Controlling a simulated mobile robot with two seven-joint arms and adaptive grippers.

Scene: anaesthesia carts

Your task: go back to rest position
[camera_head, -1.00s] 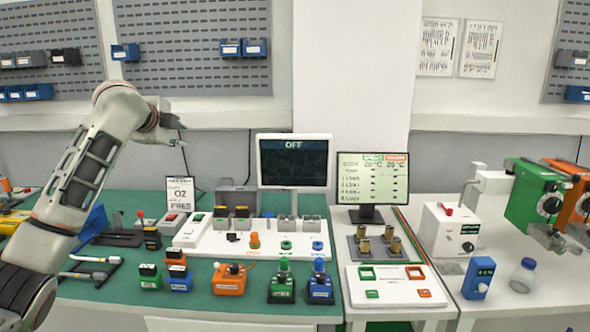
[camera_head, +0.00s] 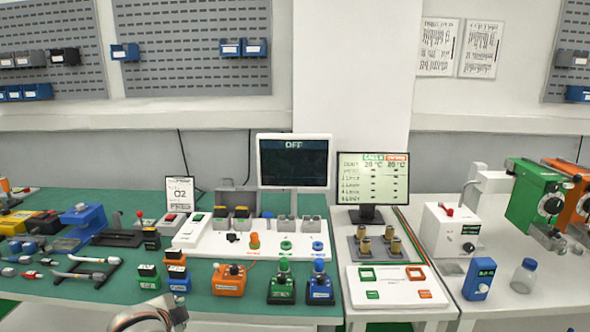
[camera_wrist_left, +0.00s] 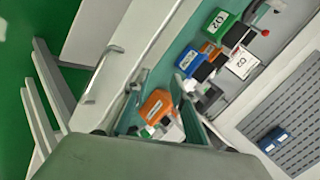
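My left gripper (camera_wrist_left: 160,78) shows in the left wrist view with its two fingers spread apart. Nothing is held between them. An orange block (camera_wrist_left: 156,105) on the green bench shows beyond the gap between the fingers; I cannot tell how far away it is. In the head view only a rounded part of my arm (camera_head: 145,318) shows at the bottom edge, in front of the bench. My right gripper is in neither view.
The green bench (camera_head: 120,200) carries a white panel, an orange block (camera_head: 229,280), green and blue blocks, and a monitor (camera_head: 294,162) reading OFF. A second screen (camera_head: 372,178) and a white table (camera_head: 540,300) stand right. The space above the bench is clear.

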